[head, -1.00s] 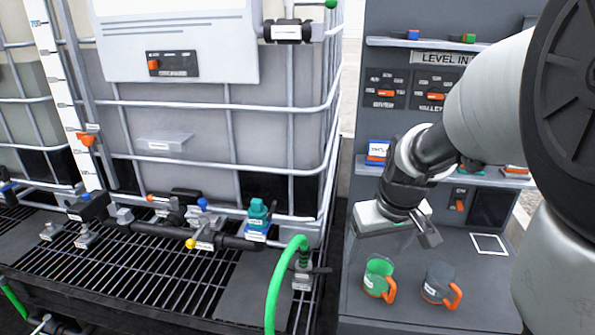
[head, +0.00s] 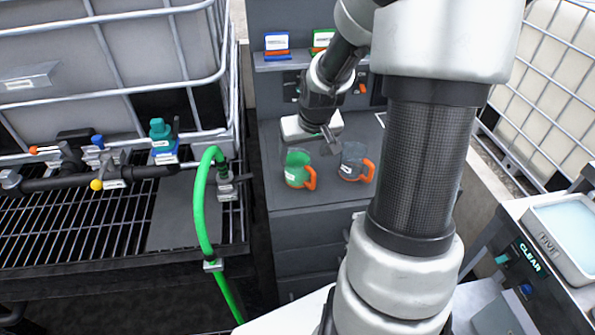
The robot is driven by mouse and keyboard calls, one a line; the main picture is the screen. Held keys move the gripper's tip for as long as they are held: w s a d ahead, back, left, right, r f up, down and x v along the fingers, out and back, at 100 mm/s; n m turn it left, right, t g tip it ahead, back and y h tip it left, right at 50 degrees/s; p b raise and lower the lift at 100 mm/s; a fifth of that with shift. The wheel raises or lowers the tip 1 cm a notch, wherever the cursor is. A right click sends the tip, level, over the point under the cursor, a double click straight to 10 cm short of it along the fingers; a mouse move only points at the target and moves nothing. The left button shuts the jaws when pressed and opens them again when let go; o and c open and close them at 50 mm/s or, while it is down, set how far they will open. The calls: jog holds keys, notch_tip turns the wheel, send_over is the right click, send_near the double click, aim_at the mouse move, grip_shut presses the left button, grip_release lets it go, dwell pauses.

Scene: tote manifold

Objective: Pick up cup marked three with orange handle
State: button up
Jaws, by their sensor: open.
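Two cups with orange handles stand upright on the grey cabinet top (head: 290,203) in the head view. Each has a small white label, but the marks are too small to read, so I cannot tell which is marked three. My gripper (head: 308,150) is open, above and behind the cups near the green one. Its fingers are hard to make out, and I see nothing held in it.
A shelf (head: 275,64) with labelled cards is behind the cups. A caged tank and grating (head: 100,215) with a green hose (head: 199,205) lie to the left. A panel with a tray (head: 572,235) stands at the lower right. The cabinet top's front is clear.

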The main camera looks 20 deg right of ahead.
aim_at(298, 160)
jog(key=x, duration=0.3)
jog(key=b+x, duration=0.1)
jog(key=x, duration=0.1)
jog(key=shift+w+a+f, duration=0.1)
jog(key=shift+w+a, duration=0.1)
jog(key=shift+a, duration=0.15)
jog(key=c, duration=1.1)
